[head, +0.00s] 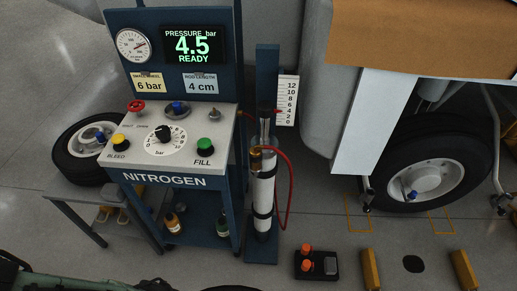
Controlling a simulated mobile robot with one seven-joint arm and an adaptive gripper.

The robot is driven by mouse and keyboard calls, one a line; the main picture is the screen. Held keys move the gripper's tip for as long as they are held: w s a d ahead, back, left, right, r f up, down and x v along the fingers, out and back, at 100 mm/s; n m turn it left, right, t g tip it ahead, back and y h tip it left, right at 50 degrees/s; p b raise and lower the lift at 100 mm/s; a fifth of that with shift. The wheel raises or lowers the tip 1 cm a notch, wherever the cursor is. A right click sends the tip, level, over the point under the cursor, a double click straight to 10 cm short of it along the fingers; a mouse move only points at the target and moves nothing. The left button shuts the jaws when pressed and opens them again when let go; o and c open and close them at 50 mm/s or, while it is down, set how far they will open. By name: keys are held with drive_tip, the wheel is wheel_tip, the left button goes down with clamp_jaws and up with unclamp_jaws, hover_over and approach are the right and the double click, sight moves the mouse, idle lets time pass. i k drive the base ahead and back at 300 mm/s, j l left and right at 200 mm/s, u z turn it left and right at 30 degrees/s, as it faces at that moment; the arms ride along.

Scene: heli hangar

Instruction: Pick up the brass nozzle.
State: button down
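A brass-coloured piece, which looks like the brass nozzle (256,161), hangs upright at the end of a red hose (290,185). It is beside the upper part of a white cylinder (263,192) on a blue stand, just right of the nitrogen cart. It is small, and I cannot tell how it is held there. My gripper is not in view.
The nitrogen cart (180,181) reads 4.5 bar, READY. A low grey table (75,215) stands left. A small black box with orange knobs (316,265) lies on the floor. A wheel (425,170) and yellow blocks (371,269) are right.

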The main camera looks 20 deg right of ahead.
sight(255, 153)
drive_tip(key=j+z, duration=0.15)
drive_tip(key=z, duration=0.3)
drive_tip(key=j+z, duration=0.1)
drive_tip(key=z, duration=0.3)
drive_tip(key=j+z, duration=0.15)
drive_tip(key=z, duration=0.3)
drive_tip(key=k+z, duration=0.15)
drive_tip(key=z, duration=0.3)
